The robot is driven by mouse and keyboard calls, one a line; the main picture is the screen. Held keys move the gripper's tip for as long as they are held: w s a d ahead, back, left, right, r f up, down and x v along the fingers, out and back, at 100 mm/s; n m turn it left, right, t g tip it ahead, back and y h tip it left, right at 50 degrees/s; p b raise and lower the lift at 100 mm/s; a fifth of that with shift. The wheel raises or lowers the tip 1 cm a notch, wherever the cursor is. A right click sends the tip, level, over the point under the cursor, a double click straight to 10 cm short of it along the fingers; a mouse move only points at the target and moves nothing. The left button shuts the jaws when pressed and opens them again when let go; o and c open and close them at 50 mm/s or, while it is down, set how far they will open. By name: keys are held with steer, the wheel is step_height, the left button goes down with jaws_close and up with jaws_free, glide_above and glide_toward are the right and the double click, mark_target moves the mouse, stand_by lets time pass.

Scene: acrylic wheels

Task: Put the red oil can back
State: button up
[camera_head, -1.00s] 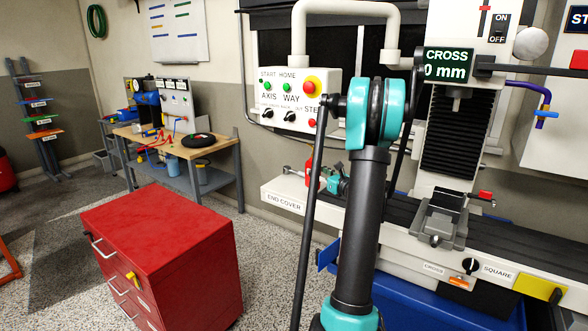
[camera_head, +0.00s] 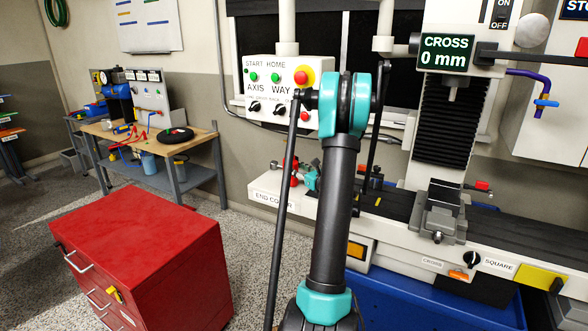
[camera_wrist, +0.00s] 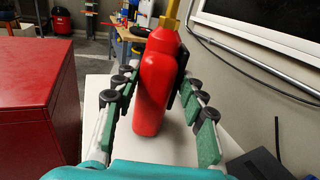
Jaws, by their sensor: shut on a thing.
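The red oil can (camera_wrist: 158,85) stands upright or nearly so between the fingers of my gripper (camera_wrist: 157,92) in the wrist view. It has a brass-coloured neck, and its top is cut off by the frame edge. In the head view, a small red part of the can (camera_head: 293,181) shows beside the teal gripper, above the white end cover (camera_head: 272,201). My arm hides much of that area.
A red drawer cabinet (camera_head: 145,250) stands at the front left. A workbench (camera_head: 140,137) with a black ring-shaped thing is behind it. The milling machine's vise (camera_head: 438,215) sits on the table to the right. The control box (camera_head: 275,90) hangs behind my arm. Speckled floor lies open between cabinet and machine.

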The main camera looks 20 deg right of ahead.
steer(key=shift+f, duration=0.15)
steer(key=o, duration=0.7)
steer(key=shift+o, duration=0.2)
